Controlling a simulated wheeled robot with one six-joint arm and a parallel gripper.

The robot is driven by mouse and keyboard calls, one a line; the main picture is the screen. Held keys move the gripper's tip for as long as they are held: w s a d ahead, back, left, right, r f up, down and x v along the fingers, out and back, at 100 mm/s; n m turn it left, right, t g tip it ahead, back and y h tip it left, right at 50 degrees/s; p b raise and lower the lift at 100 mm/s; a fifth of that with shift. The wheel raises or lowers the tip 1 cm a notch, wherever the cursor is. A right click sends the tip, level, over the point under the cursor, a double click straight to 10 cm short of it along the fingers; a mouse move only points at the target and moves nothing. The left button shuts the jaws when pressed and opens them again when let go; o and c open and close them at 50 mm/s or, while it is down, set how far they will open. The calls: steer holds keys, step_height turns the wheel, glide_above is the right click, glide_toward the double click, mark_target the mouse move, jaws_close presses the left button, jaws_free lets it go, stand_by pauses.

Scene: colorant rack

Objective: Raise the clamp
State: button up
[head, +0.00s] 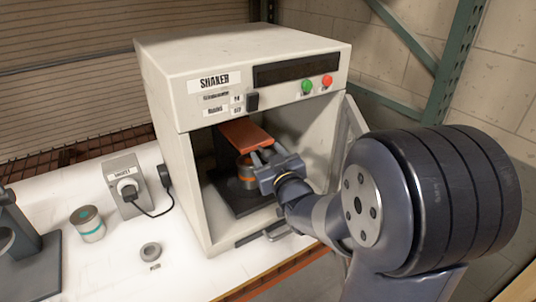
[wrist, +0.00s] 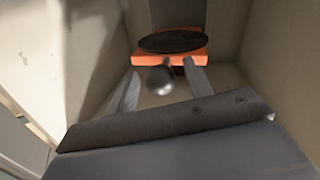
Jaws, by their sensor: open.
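In the wrist view the clamp (wrist: 200,58) shows as an orange block with a dark round pad. A grey ball knob (wrist: 160,80) sticks out from it toward me. My gripper (head: 270,155) reaches into the chamber at the right of the can. In the wrist view my open gripper (wrist: 161,86) has one finger on each side of the knob, with gaps visible. The can's right side is hidden behind the gripper.
The shaker (head: 165,90) walls surround my gripper closely, and its door (head: 350,130) stands open at the right.

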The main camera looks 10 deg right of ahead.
steer(key=s+d+b, duration=0.1)
steer(key=s+b, duration=0.1)
steer(key=s, duration=0.8)
steer(key=shift+s+d, duration=0.15)
steer(key=shift+s, duration=0.15)
steer(key=w, duration=0.3)
steer(key=w+a+p, duration=0.1)
steer(key=w, duration=0.3)
steer(key=w+p, duration=0.1)
steer(key=w, duration=0.2)
steer(key=shift+w+a, duration=0.15)
steer(key=shift+w, duration=0.15)
steer(key=shift+w+f, duration=0.1)
steer(key=shift+f, duration=0.2)
steer(key=shift+r, duration=0.1)
